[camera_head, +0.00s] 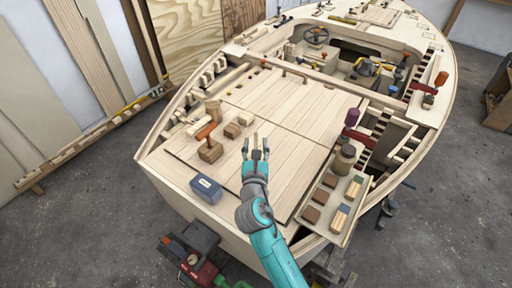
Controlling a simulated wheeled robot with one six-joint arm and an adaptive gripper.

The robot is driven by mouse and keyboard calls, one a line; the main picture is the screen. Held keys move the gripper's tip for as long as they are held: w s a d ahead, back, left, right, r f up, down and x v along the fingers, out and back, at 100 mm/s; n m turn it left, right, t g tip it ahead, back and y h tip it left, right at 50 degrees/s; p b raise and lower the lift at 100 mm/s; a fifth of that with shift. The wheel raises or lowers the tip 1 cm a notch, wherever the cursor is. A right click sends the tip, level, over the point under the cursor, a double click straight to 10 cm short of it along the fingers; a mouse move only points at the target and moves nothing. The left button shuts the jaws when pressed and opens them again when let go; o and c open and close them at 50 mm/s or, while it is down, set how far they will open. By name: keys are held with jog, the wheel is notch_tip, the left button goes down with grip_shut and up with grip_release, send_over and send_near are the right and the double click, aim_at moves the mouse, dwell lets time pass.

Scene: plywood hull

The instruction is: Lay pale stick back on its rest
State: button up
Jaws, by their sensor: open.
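A short pale strip (256,138), which looks like the pale stick, shows between and just beyond the fingertips of my gripper (255,148), over the wooden deck. I cannot tell whether it touches the fingers or lies on the deck. My gripper is open, its two dark fingers apart on either side of the strip. An orange-red stick (206,131) stands at a tilt on or behind a brown block (210,152), left of my gripper. I cannot make out which piece is the pale stick's rest.
Small wooden blocks (232,131) lie left of my gripper. A blue-grey box (206,190) sits at the near left deck edge. A tray (309,223) with brown and coloured blocks and a brown jar (344,160) stand to the right. The middle deck (300,120) is clear.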

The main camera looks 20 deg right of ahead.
aim_at(256, 137)
jog(key=shift+f+x, duration=0.15)
jog(key=shift+x, duration=1.15)
jog(key=shift+f+x, duration=0.2)
jog(key=shift+x, duration=1.15)
jog(key=shift+s, duration=0.1)
grip_shut()
